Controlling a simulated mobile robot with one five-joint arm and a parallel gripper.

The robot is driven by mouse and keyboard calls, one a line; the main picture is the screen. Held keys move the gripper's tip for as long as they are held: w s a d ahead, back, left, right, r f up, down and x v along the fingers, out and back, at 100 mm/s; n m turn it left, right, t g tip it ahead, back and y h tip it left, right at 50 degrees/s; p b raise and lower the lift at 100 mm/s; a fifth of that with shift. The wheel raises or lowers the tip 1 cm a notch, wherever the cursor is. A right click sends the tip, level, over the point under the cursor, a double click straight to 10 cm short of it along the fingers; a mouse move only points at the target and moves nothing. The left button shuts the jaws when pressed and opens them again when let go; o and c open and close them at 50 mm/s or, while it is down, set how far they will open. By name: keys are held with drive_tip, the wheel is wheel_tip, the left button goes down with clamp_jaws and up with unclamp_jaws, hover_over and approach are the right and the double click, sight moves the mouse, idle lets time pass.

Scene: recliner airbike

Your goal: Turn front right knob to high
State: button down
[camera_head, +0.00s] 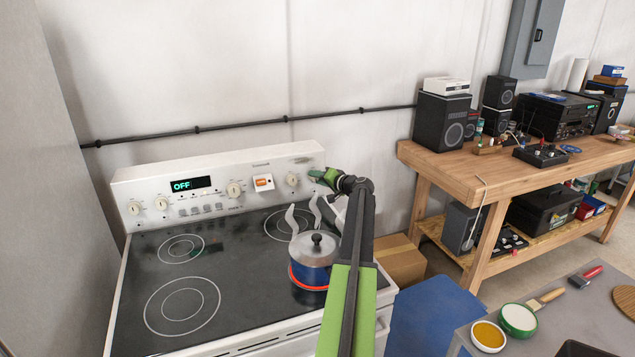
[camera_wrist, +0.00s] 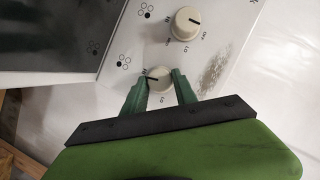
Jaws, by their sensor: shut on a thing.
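The white stove's back panel (camera_head: 222,187) carries several cream knobs. My gripper (camera_head: 319,175) is at the right end of this panel. In the wrist view, my gripper (camera_wrist: 158,88) has its two green fingers on either side of a round cream knob (camera_wrist: 158,78), closed on it. The knob's dark pointer line points to the left of the picture. A second cream knob (camera_wrist: 186,22) sits just beyond it. In the head view, my gripper hides the held knob.
A blue pot (camera_head: 313,258) with a dark lid knob stands on a red-glowing front right burner, steam rising beside my arm. The panel display (camera_head: 190,185) reads OFF. A wooden workbench (camera_head: 480,168) with speakers stands to the right.

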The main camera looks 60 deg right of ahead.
drive_tip(key=shift+f+m, duration=0.1)
drive_tip(key=shift+m, duration=0.3)
idle(0.3)
drive_tip(key=c, duration=1)
unclamp_jaws()
drive_tip(key=p+v, duration=0.3)
drive_tip(key=v, duration=1.4)
drive_tip(key=shift+s, duration=0.35)
drive_tip(key=shift+f, duration=0.15)
